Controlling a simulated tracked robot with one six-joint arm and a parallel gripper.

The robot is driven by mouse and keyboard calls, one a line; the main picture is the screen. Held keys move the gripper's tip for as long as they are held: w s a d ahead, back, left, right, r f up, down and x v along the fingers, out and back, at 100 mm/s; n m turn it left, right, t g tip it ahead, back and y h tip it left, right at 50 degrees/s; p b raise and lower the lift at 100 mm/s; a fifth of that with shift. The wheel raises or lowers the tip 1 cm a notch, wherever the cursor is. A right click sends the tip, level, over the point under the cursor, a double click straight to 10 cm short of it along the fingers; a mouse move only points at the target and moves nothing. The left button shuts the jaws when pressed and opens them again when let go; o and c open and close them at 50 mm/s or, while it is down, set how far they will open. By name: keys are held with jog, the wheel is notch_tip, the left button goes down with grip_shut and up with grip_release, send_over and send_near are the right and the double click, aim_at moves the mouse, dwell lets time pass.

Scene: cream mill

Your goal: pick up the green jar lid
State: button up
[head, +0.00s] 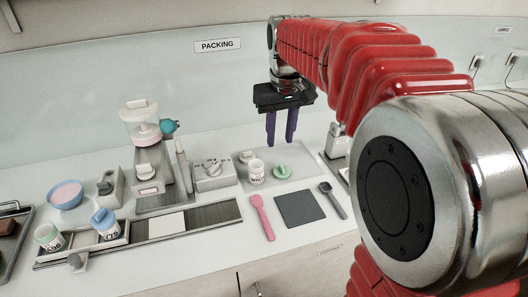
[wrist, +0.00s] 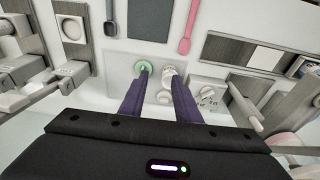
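The green jar lid (head: 282,172) lies on a pale flat board, right of a white jar with dark lettering (head: 256,174). My gripper (head: 280,144) points down above the board, its two purple fingers apart with nothing between them. In the head view the fingertips appear above the lid with a gap. In the wrist view the green lid (wrist: 142,67) shows by the tip of the left finger, partly covered by it. The white jar (wrist: 168,72) shows by the tip of the right finger of my gripper (wrist: 158,74).
A pink spoon (head: 262,216), a dark square pad (head: 299,208) and a dark scoop (head: 333,199) lie in front of the board. A small pale round piece (head: 246,156) sits behind the jar. A dial box (head: 213,172) stands left. The wall is close behind.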

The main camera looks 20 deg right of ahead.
jog(key=w+d+f+g, duration=0.1)
jog(key=w+d+f, duration=0.4)
jog(key=w, duration=0.5)
jog(key=shift+d+f+g, duration=0.2)
jog(key=shift+d+g, duration=0.2)
jog(key=shift+d, duration=0.05)
jog(key=shift+f, duration=0.1)
send_over(282, 166)
jog(key=f, duration=0.8)
jog(key=shift+d+f, duration=0.2)
jog(key=shift+d, duration=0.05)
jog(key=shift+f, duration=0.1)
jog(key=shift+a+f, duration=0.15)
jog(key=shift+f, duration=1.1)
jog(key=shift+a+f, duration=0.1)
jog(key=shift+f, duration=1.15)
jog(key=shift+c, duration=0.6)
